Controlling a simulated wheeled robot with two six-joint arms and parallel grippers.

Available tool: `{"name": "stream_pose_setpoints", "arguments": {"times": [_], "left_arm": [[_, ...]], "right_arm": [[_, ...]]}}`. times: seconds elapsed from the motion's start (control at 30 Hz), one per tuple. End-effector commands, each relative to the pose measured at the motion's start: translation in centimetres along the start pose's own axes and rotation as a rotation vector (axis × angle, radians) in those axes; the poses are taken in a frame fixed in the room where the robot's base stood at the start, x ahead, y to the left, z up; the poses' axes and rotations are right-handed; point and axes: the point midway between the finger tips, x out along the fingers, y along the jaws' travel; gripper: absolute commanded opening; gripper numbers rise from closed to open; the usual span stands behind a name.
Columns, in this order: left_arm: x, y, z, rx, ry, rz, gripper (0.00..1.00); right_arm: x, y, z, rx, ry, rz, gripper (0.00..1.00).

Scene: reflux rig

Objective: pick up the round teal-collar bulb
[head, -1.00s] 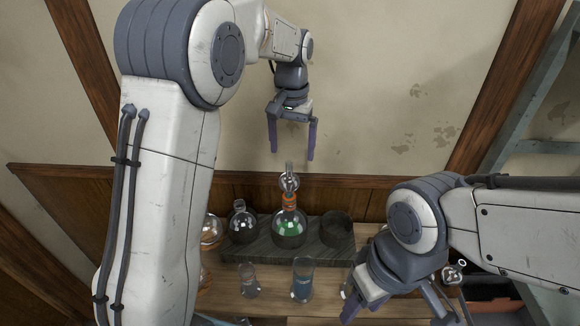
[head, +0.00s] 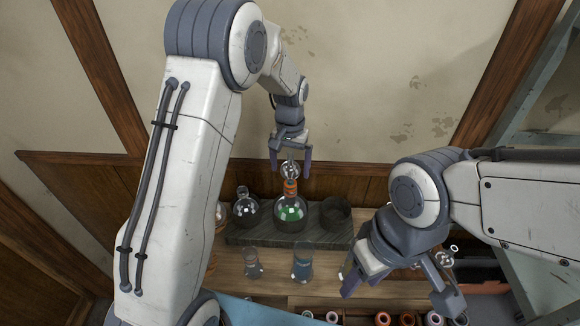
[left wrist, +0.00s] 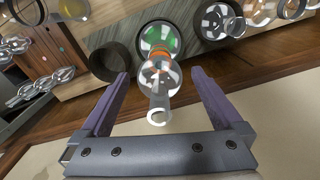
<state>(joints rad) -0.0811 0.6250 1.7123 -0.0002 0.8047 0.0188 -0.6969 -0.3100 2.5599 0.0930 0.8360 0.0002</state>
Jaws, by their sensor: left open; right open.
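A clear round glass bulb (head: 289,170) stands on the orange collar (head: 290,187) of a round flask with green liquid (head: 290,209). I cannot make out a teal collar on it. My left gripper (head: 290,168) is open, its purple fingers on either side of this bulb. In the left wrist view the bulb (left wrist: 160,78) lies between the open fingers, with no clear contact. My right gripper (head: 402,300) is open at the lower right. Another clear glass bulb (head: 444,259) shows partly behind it; its collar colour is unclear.
A dark rack (head: 240,238) holds the green flask, a clear round flask (head: 245,209) and an empty dark ring (head: 335,214). Two beakers (head: 253,264) (head: 302,262) stand in front. Several ring-topped pieces (head: 382,319) line the lower edge. A wall rises behind.

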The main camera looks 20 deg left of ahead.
Motion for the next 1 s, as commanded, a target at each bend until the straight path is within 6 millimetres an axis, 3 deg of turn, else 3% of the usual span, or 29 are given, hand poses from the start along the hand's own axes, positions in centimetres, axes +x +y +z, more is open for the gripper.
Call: {"name": "stream_pose_setpoints", "arguments": {"times": [0.17,0.2,0.37,0.4,0.77,1.0], "left_arm": [[0.1,0.0,0.0,0.0,0.0,0.0,1.0],[0.1,0.0,0.0,0.0,0.0,0.0,0.96],[0.1,0.0,0.0,0.0,0.001,0.0,0.35],[0.1,0.0,0.0,0.0,0.001,0.0,0.28],[-0.3,0.0,-0.1,0.0,0.004,0.0,0.28],[-3.1,0.0,-0.2,0.0,0.009,0.0,0.28]], "right_arm": [[0.0,0.0,0.0,0.0,0.0,0.0,0.5],[0.0,0.0,0.0,0.0,0.0,0.0,0.5],[0.0,0.0,0.0,0.0,0.0,0.0,0.5],[0.0,0.0,0.0,0.0,0.0,0.0,0.5],[0.3,0.0,0.0,0.0,0.0,0.0,0.5],[1.8,0.1,0.1,0.002,0.0,0.0,0.5]]}}
